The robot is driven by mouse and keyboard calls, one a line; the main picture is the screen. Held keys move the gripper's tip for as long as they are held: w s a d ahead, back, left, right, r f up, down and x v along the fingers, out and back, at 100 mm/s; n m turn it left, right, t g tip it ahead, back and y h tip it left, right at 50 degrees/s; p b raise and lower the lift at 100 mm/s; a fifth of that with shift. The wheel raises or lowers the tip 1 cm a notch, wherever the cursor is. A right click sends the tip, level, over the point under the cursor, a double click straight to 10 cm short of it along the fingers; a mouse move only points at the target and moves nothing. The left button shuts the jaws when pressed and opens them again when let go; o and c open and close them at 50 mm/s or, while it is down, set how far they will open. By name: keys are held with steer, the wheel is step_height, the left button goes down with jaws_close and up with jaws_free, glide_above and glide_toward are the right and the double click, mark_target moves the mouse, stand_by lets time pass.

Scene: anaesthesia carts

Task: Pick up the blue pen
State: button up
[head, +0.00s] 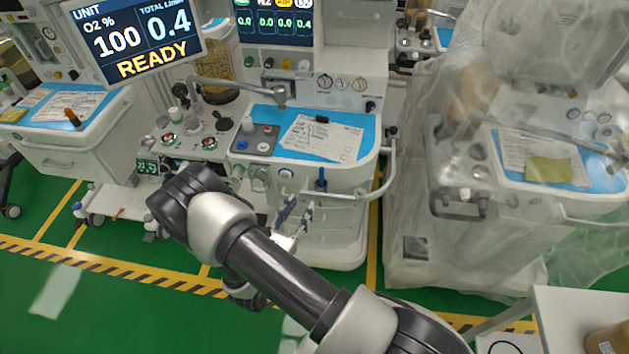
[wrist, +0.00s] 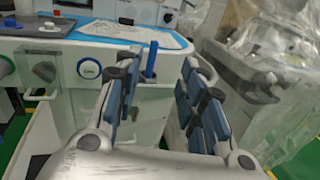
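The blue pen (head: 321,180) stands upright at the front face of the middle cart (head: 345,178), below its blue top. In the wrist view the blue pen (wrist: 152,59) shows between my two fingers and beyond them, with its lower end in a dark ring or holder. My gripper (head: 299,208) is in front of the cart, to the left of the pen and a little lower in the head view. In the wrist view my gripper (wrist: 161,66) is open, its padded fingers apart with nothing held. How far the pen is from the fingertips is hard to tell.
A paper sheet (head: 318,141) with a dark marker (head: 322,119) lies on the cart top. A curved white rail (head: 390,165) runs along the cart's right side. A plastic-covered cart (head: 530,190) stands to the right. Green floor (head: 130,318) is clear at the lower left.

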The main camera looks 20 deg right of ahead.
mark_target(321, 170)
steer(key=b+x, duration=0.1)
steer(key=x, duration=0.4)
steer(key=b+x, duration=0.1)
steer(key=x, duration=0.5)
steer(key=b+x, duration=0.2)
steer(key=x, duration=0.4)
steer(key=shift+w+a+f, duration=0.15)
steer(key=shift+w+f, duration=0.15)
steer(key=shift+f, duration=0.1)
jaws_close()
